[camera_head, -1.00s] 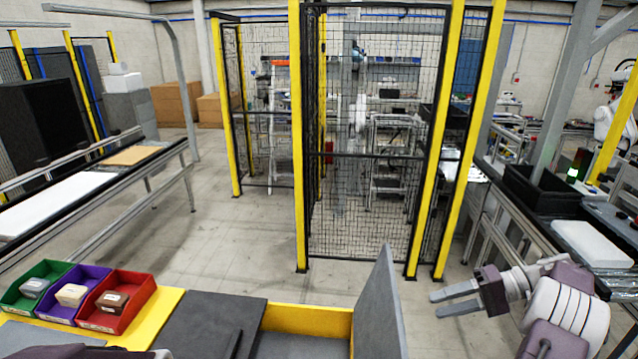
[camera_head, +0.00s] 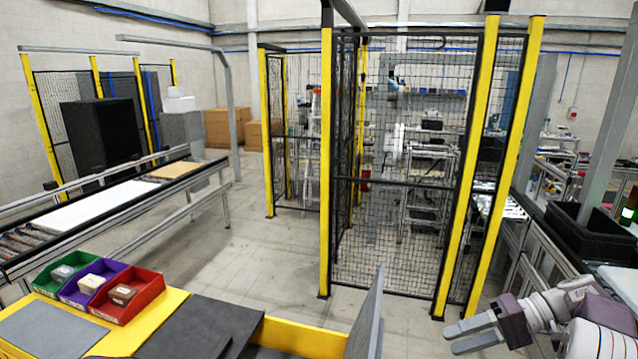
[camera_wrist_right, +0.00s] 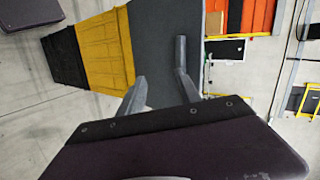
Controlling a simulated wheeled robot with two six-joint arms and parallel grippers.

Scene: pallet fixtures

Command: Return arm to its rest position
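My right gripper (camera_head: 474,335) is at the lower right of the head view, with its two grey fingers apart and nothing between them. It points left, to the right of an upright grey panel (camera_head: 364,318) on the yellow station. In the right wrist view its fingers (camera_wrist_right: 163,75) also stand apart and empty, with a grey surface and yellow panel beyond them. In the head view only a dark part at the bottom edge may belong to my left arm; my left gripper does not show.
Green (camera_head: 49,287), purple (camera_head: 72,299) and red (camera_head: 113,312) bins, each with a block, stand on the yellow table (camera_head: 150,330) at the lower left. A fenced cage (camera_head: 410,230) stands ahead. A conveyor (camera_head: 200,178) runs along the left. Open floor (camera_head: 255,250) lies between.

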